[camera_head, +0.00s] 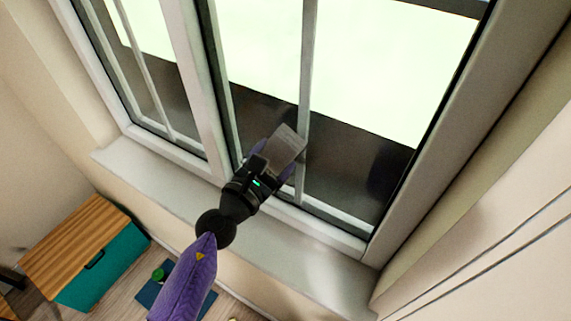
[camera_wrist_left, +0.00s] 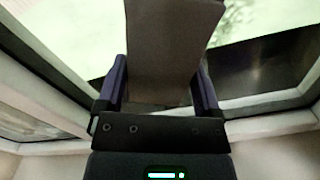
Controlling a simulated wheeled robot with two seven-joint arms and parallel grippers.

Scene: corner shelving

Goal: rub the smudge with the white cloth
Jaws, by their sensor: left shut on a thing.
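My left gripper (camera_head: 273,160) is shut on the white cloth (camera_head: 288,143), which looks grey in this light. The cloth sticks out past the fingertips in front of the lower window pane, overlapping the thin upright bar. In the left wrist view the cloth (camera_wrist_left: 172,45) stands flat and upright between the two purple fingers and hides part of the glass. I cannot tell whether it touches the glass. A faint brownish patch (camera_head: 385,168) shows on the dark lower pane to the right; I cannot tell whether it is the smudge. My right gripper is not in view.
The window frame (camera_head: 207,85) and thin bar (camera_head: 306,65) stand out around the panes. A pale sill (camera_head: 310,250) runs below. A teal chest with a wooden top (camera_head: 85,240) stands at lower left. A wall closes off the right side.

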